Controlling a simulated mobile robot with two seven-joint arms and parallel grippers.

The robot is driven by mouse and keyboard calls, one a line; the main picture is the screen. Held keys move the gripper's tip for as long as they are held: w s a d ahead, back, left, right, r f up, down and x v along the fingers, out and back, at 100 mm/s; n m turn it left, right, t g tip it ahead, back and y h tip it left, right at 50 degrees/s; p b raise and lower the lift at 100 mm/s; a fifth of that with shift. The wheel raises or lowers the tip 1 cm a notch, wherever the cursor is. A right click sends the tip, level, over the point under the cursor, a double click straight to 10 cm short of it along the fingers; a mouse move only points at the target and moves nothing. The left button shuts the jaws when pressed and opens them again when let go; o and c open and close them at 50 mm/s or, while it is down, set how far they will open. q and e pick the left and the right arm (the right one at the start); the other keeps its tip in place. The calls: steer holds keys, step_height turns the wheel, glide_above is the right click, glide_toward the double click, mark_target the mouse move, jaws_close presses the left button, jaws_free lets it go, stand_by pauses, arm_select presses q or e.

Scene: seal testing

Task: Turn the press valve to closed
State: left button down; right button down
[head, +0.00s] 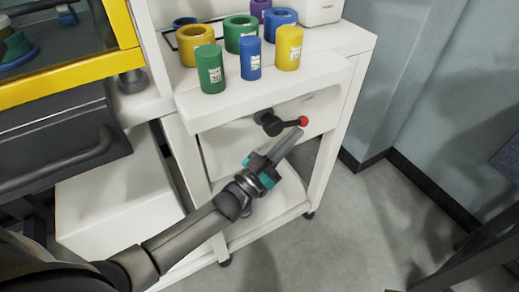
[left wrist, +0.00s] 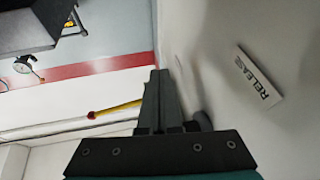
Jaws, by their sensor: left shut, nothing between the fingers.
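The press valve (head: 272,124) is a black hub on the white front panel of the cart, with a short black lever pointing right to a red knob (head: 303,121). My left gripper (head: 297,133) is shut and empty. Its fingertips are just below the red knob in the head view; I cannot tell whether they touch it. In the left wrist view the closed fingers (left wrist: 160,80) point along a pale panel with a RELEASE label (left wrist: 258,78) on the right. A dark rounded part partly hidden behind the fingers there is unclear. My right gripper is not in view.
Above the valve, the white cart top (head: 345,42) holds several coloured rings and cylinders, including a green cylinder (head: 210,69) and a yellow one (head: 288,48). A yellow-framed machine (head: 75,72) stands at left. The floor (head: 345,215) right of the cart is clear.

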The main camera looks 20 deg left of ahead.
arm_select(q)
steer(key=shift+w+d+r+n+t+b, duration=0.35)
steer(key=shift+w+r+t+b, duration=0.15)
steer(key=shift+r+t+b, duration=0.25)
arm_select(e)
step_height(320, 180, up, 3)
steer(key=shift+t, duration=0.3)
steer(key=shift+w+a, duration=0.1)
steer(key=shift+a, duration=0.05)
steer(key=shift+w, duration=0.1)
